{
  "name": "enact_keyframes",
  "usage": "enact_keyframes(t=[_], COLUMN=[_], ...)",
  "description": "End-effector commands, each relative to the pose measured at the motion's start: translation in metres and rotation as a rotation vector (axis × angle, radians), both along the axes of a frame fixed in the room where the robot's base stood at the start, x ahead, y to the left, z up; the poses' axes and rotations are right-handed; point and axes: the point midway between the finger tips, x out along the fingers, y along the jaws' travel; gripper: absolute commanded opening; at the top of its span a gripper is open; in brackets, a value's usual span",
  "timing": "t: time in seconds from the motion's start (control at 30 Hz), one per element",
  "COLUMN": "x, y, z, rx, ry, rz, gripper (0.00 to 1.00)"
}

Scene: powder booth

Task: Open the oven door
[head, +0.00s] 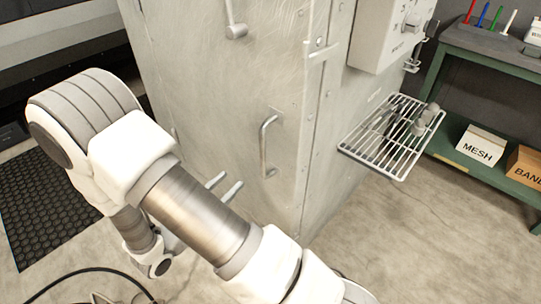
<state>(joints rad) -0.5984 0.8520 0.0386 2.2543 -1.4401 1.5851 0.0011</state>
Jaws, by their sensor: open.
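The oven (335,120) is a tall grey metal cabinet. Its door (215,95) is the broad front face and looks closed against the frame. A vertical bar handle (265,145) sits near the door's right edge. My gripper (233,178) is low in front of the door, left of and below the handle. Its two fingers are apart with nothing between them; they do not appear to touch the handle. The rest of the gripper is hidden behind my arm.
A lever (236,28) hangs high on the door. A wire rack (392,137) juts from the oven's right side, below a control box (392,30). A green bench (490,165) holds a MESH box (481,146). A black mat (50,210) lies left.

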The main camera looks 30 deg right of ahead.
Motion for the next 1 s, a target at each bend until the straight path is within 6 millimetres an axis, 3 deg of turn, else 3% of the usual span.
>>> enact_keyframes(t=[0.07, 0.27, 1.0], x=[0.003, 0.010, 0.084], y=[0.006, 0.000, -0.126], z=[-0.013, -0.016, -0.016], rx=[-0.023, -0.035, -0.033], ry=[0.014, 0.019, 0.018], rz=[0.036, 0.053, 0.049], gripper=[0.52, 0.52, 0.52])
